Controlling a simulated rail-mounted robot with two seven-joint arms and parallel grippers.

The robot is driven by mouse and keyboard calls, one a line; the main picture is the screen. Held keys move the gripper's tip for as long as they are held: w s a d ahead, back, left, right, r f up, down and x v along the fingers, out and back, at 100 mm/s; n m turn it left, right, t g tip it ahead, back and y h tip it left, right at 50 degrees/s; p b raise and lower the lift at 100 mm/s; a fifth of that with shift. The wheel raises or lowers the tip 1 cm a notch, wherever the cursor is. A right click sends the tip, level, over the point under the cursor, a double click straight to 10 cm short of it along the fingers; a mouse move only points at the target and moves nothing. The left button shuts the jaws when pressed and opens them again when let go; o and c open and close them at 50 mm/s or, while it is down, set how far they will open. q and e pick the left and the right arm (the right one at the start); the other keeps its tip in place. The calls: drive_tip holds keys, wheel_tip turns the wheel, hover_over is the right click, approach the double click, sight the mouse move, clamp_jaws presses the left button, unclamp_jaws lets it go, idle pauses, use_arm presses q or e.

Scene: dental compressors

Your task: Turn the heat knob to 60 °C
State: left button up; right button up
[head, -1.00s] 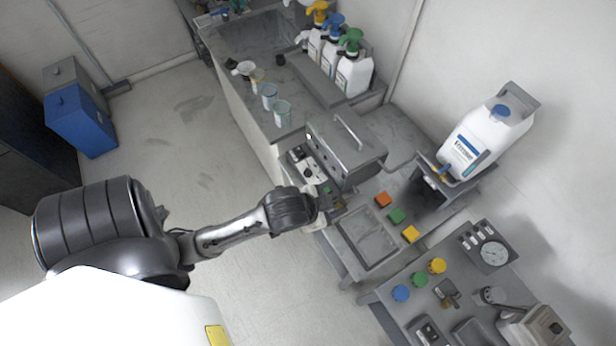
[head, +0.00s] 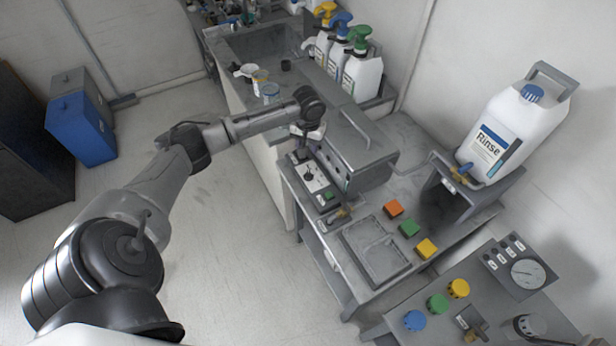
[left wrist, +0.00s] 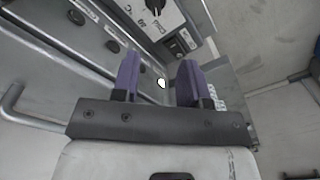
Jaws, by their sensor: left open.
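The heat knob shows in the left wrist view as a dark knob (left wrist: 154,5) at the top edge, partly cut off, on a white dial plate with printed marks, of which "40" and "Cold" can be read. In the head view the white control panel (head: 313,178) sits at the front of the grey lidded machine (head: 352,150). My left gripper (head: 309,140) is over the back end of this panel. In the left wrist view its two purple fingers (left wrist: 159,82) are apart with nothing between them. The knob lies beyond the fingertips, untouched. The knob's setting cannot be read. My right gripper is not in view.
A sunken tray (head: 375,250) and orange, green and yellow blocks (head: 409,229) lie right of the machine. A Rinse canister (head: 512,125) stands on a raised stand. Beakers (head: 270,92) and spray bottles (head: 361,75) stand behind.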

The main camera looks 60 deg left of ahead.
sight(308, 174)
use_arm(q)
drive_tip(key=f+n, duration=0.1)
drive_tip(key=f, duration=0.3)
drive_tip(key=f+n+b, duration=0.1)
drive_tip(key=f, duration=0.2)
drive_tip(key=f+n+b, duration=0.1)
drive_tip(key=f, duration=0.3)
drive_tip(key=shift+d+f+n, duration=0.3)
drive_tip(key=shift+f, duration=1)
drive_tip(key=shift+c, duration=0.2)
clamp_jaws()
